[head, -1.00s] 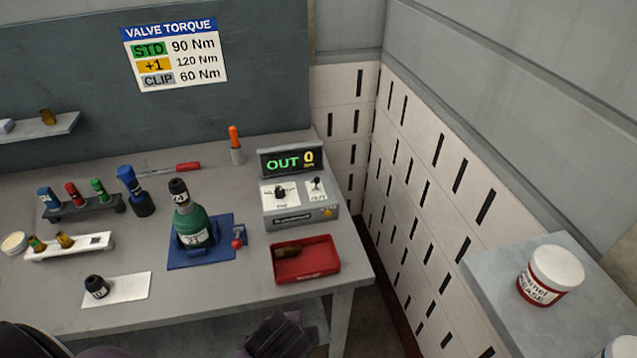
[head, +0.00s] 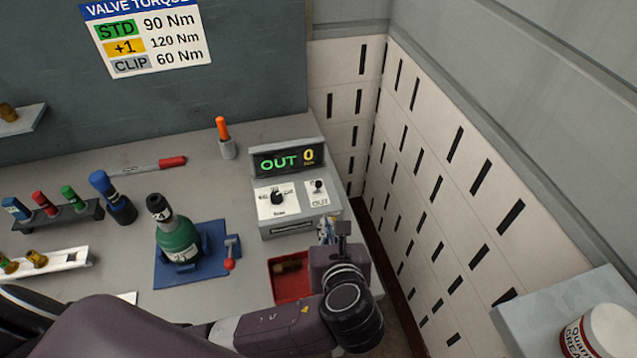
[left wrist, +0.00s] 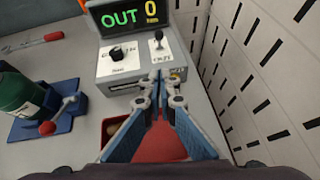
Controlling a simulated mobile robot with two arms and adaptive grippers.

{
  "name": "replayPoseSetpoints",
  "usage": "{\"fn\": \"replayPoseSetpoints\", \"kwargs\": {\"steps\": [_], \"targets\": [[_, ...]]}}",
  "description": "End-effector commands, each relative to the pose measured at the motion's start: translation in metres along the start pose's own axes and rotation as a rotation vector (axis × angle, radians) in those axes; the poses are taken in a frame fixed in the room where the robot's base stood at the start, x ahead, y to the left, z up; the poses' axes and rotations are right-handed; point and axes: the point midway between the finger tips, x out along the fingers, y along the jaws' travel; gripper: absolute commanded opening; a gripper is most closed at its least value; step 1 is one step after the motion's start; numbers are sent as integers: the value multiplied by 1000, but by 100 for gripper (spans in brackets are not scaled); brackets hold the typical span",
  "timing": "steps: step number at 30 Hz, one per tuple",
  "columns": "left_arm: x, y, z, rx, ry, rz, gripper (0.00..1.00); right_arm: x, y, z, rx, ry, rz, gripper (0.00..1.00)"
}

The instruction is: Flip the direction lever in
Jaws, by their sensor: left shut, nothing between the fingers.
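The direction lever (head: 318,187) is a small black toggle on a white plate on the grey control box (head: 289,230). It also shows in the left wrist view (left wrist: 158,38). The box's display (head: 288,159) reads OUT 0 in green and yellow. A black knob (head: 278,198) sits left of the lever. My left gripper (head: 325,228) is in front of the box's right side, below the lever and apart from it. In the left wrist view its blue-padded fingers (left wrist: 165,80) are shut and empty, pointing toward the box. My right gripper is not in view.
A red tray (head: 283,290) with a brass part lies under my left gripper. A green cylinder (head: 178,240) stands in a blue clamp with a red-knobbed handle to the left. An orange-handled tool (head: 222,130) stands behind. A white slotted wall (head: 440,170) rises to the right.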

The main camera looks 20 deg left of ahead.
Motion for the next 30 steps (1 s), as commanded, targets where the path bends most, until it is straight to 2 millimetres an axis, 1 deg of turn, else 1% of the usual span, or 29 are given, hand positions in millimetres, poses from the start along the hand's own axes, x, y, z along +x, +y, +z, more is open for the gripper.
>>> {"fn": "replayPoseSetpoints", "kwargs": {"steps": [2,4,9,11,14,17,19,22,26,28,30], "targets": [[0,0,0,1,1,0,0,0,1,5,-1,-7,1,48],[0,0,0,0,1,-1,0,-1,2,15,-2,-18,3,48],[2,0,0,-1,1,0,0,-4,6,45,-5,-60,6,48],[5,0,0,-1,1,1,0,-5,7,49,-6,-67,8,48],[17,1,1,0,0,2,0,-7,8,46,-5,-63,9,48],[35,1,2,0,0,4,0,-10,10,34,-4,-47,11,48],[51,2,2,0,1,4,0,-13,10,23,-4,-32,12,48],[73,1,2,0,2,4,0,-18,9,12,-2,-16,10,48],[99,1,2,-1,2,3,0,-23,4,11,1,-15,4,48],[107,1,12,-4,-1,2,0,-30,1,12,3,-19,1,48],[114,1,18,-4,1,1,0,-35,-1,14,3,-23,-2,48]]}}
